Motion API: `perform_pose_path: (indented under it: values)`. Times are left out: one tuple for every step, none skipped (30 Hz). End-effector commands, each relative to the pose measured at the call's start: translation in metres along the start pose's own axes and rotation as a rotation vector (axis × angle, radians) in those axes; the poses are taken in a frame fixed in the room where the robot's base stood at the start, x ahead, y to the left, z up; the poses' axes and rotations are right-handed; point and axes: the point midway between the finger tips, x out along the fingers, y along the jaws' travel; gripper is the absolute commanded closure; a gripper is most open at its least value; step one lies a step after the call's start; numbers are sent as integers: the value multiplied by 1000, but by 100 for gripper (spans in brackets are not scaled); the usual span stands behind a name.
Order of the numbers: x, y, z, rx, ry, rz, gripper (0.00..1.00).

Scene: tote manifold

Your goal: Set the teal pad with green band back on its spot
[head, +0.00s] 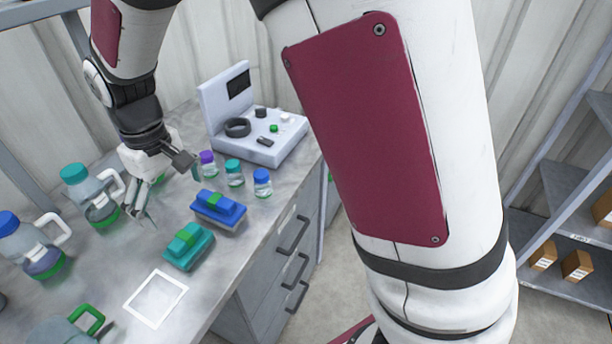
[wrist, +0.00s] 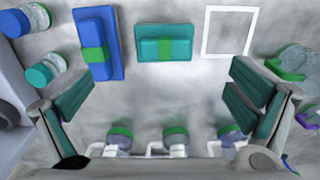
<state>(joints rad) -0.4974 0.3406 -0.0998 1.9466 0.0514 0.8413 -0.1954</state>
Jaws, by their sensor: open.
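The teal pad with a green band (head: 188,246) lies flat on the grey bench, between the blue pad and a white square outline (head: 140,288). In the wrist view the teal pad (wrist: 181,43) is at the top centre, with the outline (wrist: 207,32) just to its right, empty. The pad is beside the outline, not in it. My gripper (head: 166,194) is above the bench behind the pads, near the bottles. Its fingers are wide apart in the wrist view (wrist: 163,82), with only bare bench between them. The pad is beyond the fingertips.
A blue pad with a green band (head: 219,208) lies beside the teal one. Small capped jars (head: 235,173) stand behind it, near a white device (head: 255,140). Handled bottles (head: 92,195) line the left side. The bench around the outline is mostly clear.

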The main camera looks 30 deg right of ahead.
Motion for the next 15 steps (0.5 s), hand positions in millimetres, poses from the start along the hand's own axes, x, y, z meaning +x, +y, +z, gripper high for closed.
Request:
perform_pose_path:
  values:
    - [-16,8,9,26,22,0,0]
    - [-25,12,16,44,34,0,0]
    - [-38,18,27,68,51,0,0]
    - [-48,23,36,87,65,1,0]
    - [-58,27,46,107,79,2,0]
    - [-70,32,59,134,97,4,0]
    - [-78,36,69,154,112,6,0]
    - [-86,39,79,173,125,9,0]
    - [-96,43,94,199,143,12,0]
    - [-103,45,104,219,156,15,0]
    - [-109,47,115,239,169,18,0]
    - [-116,50,130,265,187,24,0]
    - [-121,51,141,284,200,28,0]
    - [-126,52,152,304,213,33,0]
    - [-131,53,166,330,231,40,0]
